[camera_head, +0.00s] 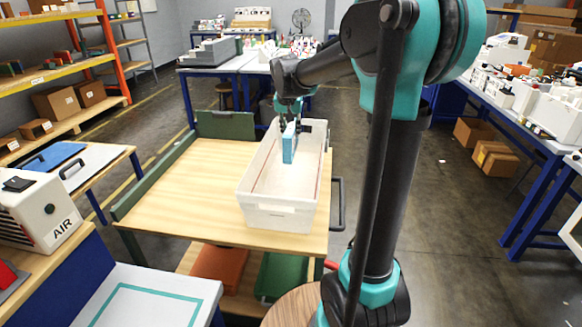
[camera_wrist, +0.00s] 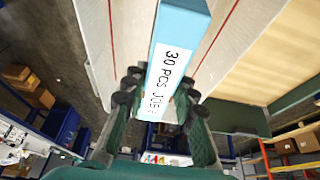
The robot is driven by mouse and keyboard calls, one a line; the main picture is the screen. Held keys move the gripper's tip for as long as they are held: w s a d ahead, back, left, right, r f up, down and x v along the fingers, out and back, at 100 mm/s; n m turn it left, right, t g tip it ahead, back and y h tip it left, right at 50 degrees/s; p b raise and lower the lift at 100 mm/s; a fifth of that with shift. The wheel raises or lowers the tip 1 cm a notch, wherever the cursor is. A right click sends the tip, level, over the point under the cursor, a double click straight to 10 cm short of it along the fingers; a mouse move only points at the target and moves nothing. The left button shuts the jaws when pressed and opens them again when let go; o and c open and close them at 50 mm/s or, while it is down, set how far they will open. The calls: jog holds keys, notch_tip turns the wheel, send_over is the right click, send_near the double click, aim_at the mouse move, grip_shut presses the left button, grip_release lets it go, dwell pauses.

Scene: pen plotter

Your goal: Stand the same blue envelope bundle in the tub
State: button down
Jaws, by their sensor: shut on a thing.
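The blue envelope bundle (camera_head: 289,150) is held upright within the outline of the white tub (camera_head: 265,216), toward its far end. My gripper (camera_head: 291,124) is above it and shut on its upper part. In the wrist view the bundle (camera_wrist: 181,22) has a white label reading "30 PCS", and my gripper's fingers (camera_wrist: 158,92) press on both its sides. The tub's pale walls (camera_wrist: 96,40) show on either side of the bundle there. I cannot tell whether the bundle's lower edge touches the tub floor.
The tub stands on a wooden-topped cart (camera_head: 185,190) with bare top to its left. A green raised panel (camera_head: 225,125) is at the cart's far edge. A bench with an AIR box (camera_head: 38,212) is at left, and a cluttered blue bench (camera_head: 545,135) at right.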

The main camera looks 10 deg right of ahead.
aim_at(289, 142)
notch_tip(289, 142, down, 14)
jog(key=shift+r, duration=0.2)
jog(key=shift+f, duration=0.15)
jog(key=c, duration=1.2)
grip_release()
jog(key=v, duration=1.2)
jog(key=shift+s, duration=0.15)
